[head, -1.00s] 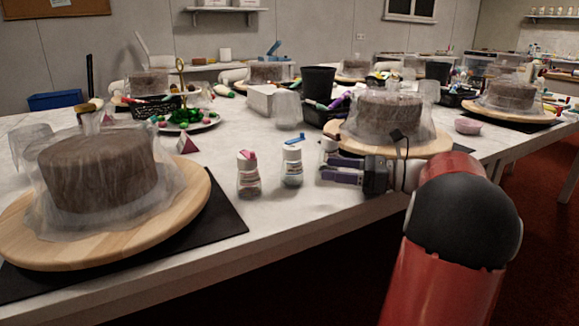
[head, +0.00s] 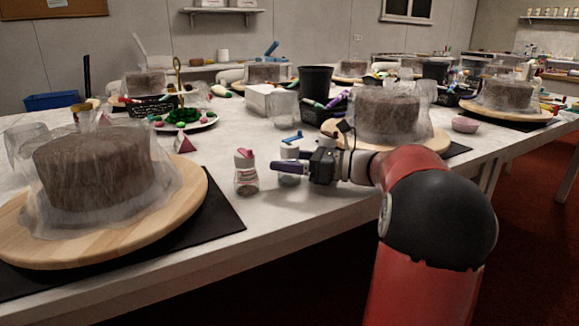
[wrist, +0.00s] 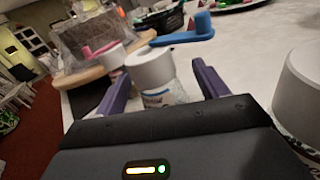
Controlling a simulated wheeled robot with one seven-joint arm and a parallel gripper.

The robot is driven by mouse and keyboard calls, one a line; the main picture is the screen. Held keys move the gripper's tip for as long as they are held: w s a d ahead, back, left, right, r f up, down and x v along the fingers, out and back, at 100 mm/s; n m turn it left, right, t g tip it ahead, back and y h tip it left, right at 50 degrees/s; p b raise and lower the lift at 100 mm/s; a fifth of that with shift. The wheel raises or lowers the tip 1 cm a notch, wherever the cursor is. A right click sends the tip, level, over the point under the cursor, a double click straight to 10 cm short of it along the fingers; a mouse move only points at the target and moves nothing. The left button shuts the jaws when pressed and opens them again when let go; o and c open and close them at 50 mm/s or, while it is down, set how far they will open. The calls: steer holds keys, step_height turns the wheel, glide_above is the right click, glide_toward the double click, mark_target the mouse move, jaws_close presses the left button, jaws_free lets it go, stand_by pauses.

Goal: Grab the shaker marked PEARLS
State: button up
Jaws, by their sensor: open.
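A shaker with a white cap and blue flap (head: 291,142) stands upright on the table in the head view. In the wrist view the same shaker (wrist: 152,72) stands between the fingers of my open gripper (wrist: 160,72), with part of a label showing. In the head view my gripper (head: 284,166) reaches in from the right, one purple finger crossing in front of it. A pink-flapped shaker (head: 246,174) stands just left, and behind in the wrist view (wrist: 108,55). A large white cap (wrist: 302,85) is close at the wrist view's right edge. I cannot read PEARLS on any label.
A covered cake on a wooden turntable (head: 190,208) fills the left front, on a black mat (head: 222,222). Another covered cake (head: 385,114) stands behind my gripper. A black cup (head: 314,82) and white box (head: 262,98) are further back.

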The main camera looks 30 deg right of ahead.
steer(key=shift+c, duration=0.4)
steer(key=c, duration=1.1)
steer(key=shift+r+p, duration=0.25)
steer(key=shift+p, duration=0.05)
